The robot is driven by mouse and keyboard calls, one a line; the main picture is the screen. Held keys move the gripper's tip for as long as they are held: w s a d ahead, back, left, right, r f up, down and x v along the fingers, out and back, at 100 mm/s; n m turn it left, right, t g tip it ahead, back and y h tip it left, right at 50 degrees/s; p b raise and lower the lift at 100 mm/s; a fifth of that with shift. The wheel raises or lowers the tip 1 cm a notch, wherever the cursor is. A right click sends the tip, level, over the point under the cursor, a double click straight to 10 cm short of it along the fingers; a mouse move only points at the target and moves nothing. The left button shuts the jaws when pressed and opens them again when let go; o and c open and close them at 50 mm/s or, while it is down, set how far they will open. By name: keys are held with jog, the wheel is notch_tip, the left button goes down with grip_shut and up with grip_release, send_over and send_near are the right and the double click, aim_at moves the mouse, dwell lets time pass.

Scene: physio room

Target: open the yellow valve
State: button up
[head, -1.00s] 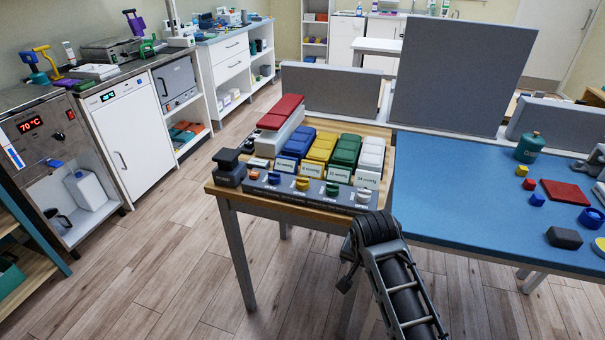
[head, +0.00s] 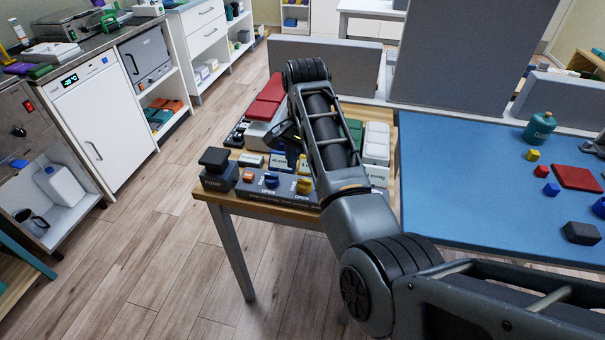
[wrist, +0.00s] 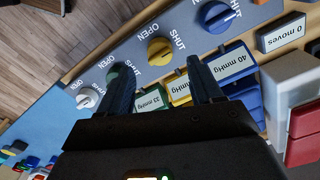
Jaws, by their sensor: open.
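The yellow valve (head: 304,184) is a round knob on the dark front strip of the valve panel (head: 282,196). In the wrist view the yellow valve (wrist: 160,51) lies just beyond and between my open fingertips, with SHUT and OPEN printed either side of it. I cannot tell which word its grip points to. My gripper (wrist: 159,66) is open and empty, with its dark blue fingers apart. In the head view my gripper (head: 287,146) is over the panel, partly hidden by my arm.
The blue valve (wrist: 217,17) is on one side of the yellow one; the green valve (wrist: 120,72) and white valve (wrist: 88,97) are on the other. Labelled blocks and coloured pads stand close behind. A black-topped block (head: 216,168) is at the panel's left end. A blue mat (head: 465,180) lies right.

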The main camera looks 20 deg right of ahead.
aim_at(305, 181)
jog(key=shift+f, duration=2.65)
jog(key=shift+c, duration=0.5)
jog(key=c, duration=1)
jog(key=shift+o, duration=0.2)
